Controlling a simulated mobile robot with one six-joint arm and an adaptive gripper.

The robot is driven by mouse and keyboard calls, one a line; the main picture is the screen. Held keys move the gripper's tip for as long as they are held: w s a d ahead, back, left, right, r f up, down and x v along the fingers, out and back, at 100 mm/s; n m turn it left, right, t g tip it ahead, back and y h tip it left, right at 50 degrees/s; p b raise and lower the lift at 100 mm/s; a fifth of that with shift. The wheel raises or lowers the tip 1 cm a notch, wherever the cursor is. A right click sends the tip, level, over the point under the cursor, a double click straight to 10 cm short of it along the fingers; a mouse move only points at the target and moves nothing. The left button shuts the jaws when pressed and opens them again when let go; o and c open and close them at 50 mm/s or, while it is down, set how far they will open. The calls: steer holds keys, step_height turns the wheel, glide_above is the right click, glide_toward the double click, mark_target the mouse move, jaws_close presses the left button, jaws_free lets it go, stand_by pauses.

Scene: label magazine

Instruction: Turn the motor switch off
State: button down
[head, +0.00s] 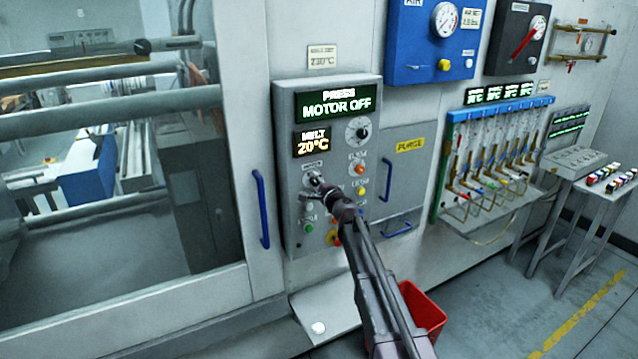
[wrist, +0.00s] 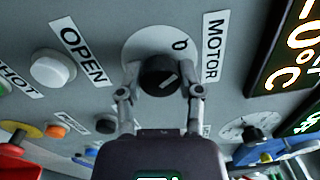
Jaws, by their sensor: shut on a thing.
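The motor switch is a black round knob (wrist: 160,76) on a pale disc, beside a MOTOR label (wrist: 214,46) in the wrist view. A small 0 mark shows on the disc, and the white line on the knob is tilted. My gripper (wrist: 160,92) has one finger on each side of the knob and is shut on it. In the head view my gripper (head: 317,184) reaches the left part of the grey control panel (head: 290,130) and hides most of the switch. The panel's display (head: 336,103) reads PRESS MOTOR OFF.
In the wrist view a white button (wrist: 53,69) sits near the OPEN label, left of the knob. A dial (head: 358,130) and several coloured buttons share the panel. A blue handle (head: 261,208) stands left of it; a red bin (head: 422,308) is below.

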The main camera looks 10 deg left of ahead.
steer(key=shift+w, duration=0.15)
steer(key=shift+c, duration=1.3)
jaws_free()
steer(key=shift+d, duration=0.1)
steer(key=shift+s+d, duration=0.15)
steer(key=shift+s, duration=0.3)
steer(key=v, duration=0.6)
steer(key=shift+s+d, duration=0.15)
steer(key=shift+s, duration=0.15)
